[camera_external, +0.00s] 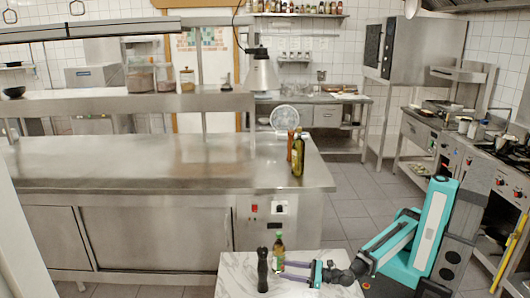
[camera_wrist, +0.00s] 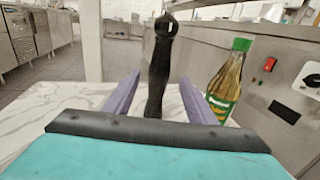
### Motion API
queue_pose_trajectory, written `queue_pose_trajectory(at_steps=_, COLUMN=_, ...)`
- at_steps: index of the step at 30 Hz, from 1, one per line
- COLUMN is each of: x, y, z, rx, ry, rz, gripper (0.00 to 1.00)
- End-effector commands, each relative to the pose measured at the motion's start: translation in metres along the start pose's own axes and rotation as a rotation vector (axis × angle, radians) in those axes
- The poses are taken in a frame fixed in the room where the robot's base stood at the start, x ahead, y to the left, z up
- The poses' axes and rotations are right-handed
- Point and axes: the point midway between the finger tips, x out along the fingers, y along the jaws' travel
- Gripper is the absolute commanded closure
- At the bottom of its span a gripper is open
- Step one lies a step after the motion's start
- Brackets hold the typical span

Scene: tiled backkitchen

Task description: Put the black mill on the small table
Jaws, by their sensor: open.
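The black mill (camera_external: 262,270) stands upright on the white marble top of the small table (camera_external: 236,286), near its left side. In the wrist view the mill (camera_wrist: 159,62) rises between my two purple fingers, with a gap on each side. My gripper (camera_external: 284,270) is open and low over the table, to the right of the mill; its fingers also show in the wrist view (camera_wrist: 160,78). I cannot tell how far the fingertips reach around the mill. The small table's top also shows in the wrist view (camera_wrist: 75,100).
A green-capped oil bottle (camera_external: 279,252) stands on the small table close behind the fingers; in the wrist view the bottle (camera_wrist: 227,82) is right of the right finger. A steel counter (camera_external: 130,165) behind holds another bottle (camera_external: 298,156) and a brown mill (camera_external: 290,145).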

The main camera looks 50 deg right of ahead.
Motion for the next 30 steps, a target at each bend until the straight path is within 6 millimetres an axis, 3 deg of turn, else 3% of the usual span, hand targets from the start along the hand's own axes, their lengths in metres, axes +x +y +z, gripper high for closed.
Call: queue_pose_trajectory(at_steps=30, x=-0.012, y=0.002, z=0.002, rx=-0.003, ry=0.003, rz=-0.003, gripper=0.49)
